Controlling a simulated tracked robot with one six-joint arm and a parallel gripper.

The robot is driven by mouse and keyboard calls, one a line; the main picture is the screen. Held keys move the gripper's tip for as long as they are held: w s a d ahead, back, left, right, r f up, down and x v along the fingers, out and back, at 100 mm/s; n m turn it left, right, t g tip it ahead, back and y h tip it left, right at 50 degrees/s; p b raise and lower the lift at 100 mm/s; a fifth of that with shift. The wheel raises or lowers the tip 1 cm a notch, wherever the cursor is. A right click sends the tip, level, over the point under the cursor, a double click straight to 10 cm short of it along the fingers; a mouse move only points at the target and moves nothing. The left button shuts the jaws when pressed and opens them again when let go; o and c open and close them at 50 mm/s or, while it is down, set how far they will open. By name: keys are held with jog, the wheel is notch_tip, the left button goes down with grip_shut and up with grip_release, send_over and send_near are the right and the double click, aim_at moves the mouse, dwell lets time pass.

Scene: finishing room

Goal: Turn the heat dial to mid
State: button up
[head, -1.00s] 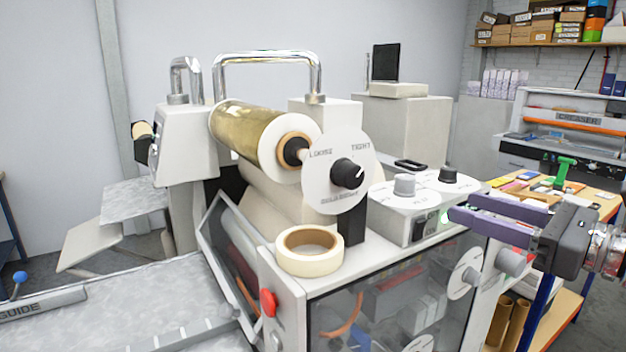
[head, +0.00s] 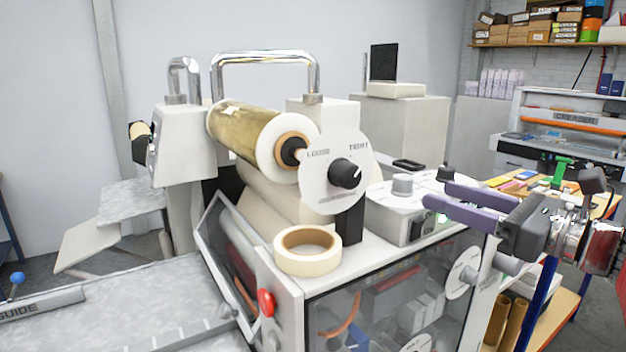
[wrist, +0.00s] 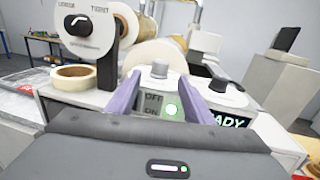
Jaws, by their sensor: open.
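A control box stands on the machine top. It carries a grey knob (head: 402,184) on a white disc and a black knob (head: 445,174) on another disc. Their labels are too small to read, so I cannot tell which is the heat dial. In the wrist view the grey knob (wrist: 160,68) appears beyond and between my fingertips, and the black knob (wrist: 218,85) right of them. My gripper (head: 438,195) is open and empty, with purple fingers, at the box's right end. In the wrist view my gripper (wrist: 158,100) faces the OFF/ON switch (wrist: 152,102) and a lit green lamp (wrist: 171,110).
A LOOSE/TIGHT dial (head: 345,173) stands left of the box, by the film roll (head: 246,135). A tape roll (head: 307,250) lies on the machine top. Another grey knob (head: 507,264) sticks out below my gripper.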

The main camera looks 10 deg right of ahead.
aim_at(411, 185)
jog(key=shift+x, duration=4.8)
jog(key=shift+c, duration=0.6)
jog(key=c, duration=0.9)
